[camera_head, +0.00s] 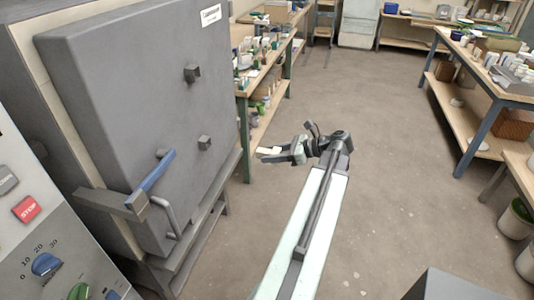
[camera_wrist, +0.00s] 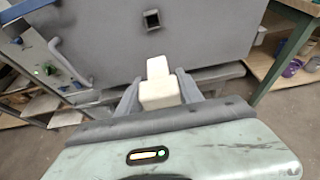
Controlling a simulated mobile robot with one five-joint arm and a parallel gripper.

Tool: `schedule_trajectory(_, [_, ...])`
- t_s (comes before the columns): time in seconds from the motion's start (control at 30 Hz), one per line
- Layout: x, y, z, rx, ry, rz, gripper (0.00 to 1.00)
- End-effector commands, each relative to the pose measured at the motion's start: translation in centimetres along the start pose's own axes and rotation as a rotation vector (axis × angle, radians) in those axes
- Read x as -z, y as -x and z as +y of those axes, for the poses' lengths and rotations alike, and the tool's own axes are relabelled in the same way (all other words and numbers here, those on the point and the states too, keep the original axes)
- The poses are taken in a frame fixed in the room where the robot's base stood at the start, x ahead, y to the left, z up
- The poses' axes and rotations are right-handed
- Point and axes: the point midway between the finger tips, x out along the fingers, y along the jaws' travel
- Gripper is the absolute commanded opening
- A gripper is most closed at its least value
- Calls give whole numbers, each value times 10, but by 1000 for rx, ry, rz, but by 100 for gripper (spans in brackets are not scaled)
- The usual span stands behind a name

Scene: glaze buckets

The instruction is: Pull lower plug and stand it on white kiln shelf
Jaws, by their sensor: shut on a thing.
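My gripper (camera_head: 284,152) is shut on a cream-white plug (camera_wrist: 158,68), held in the air in front of the grey kiln door (camera_head: 130,110). In the wrist view, my gripper (camera_wrist: 159,92) has one finger on each side of the plug's wider block. The plug's narrower end points away from my gripper toward the door. The plug (camera_head: 268,151) also shows at the fingertips in the head view, clear of the door. The door has an upper square port (camera_head: 192,73) and a lower square port (camera_head: 204,143). One dark port (camera_wrist: 152,19) shows in the wrist view. I cannot make out a white kiln shelf.
A blue-handled latch (camera_head: 151,172) sticks out from the door. A control panel (camera_head: 45,235) stands at the left. Cluttered workbenches stand behind the kiln (camera_head: 262,75) and at the right (camera_head: 500,92). The floor (camera_head: 370,130) between them is clear.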

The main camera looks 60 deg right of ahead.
Motion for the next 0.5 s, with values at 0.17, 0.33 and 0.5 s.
schedule_trajectory(0.17, [4, 10, 0, 0, -1, 0, 0])
schedule_trajectory(0.33, [8, 19, 0, 1, 0, 0, 0])
schedule_trajectory(0.5, [11, 26, 0, 0, 0, 0, 0])
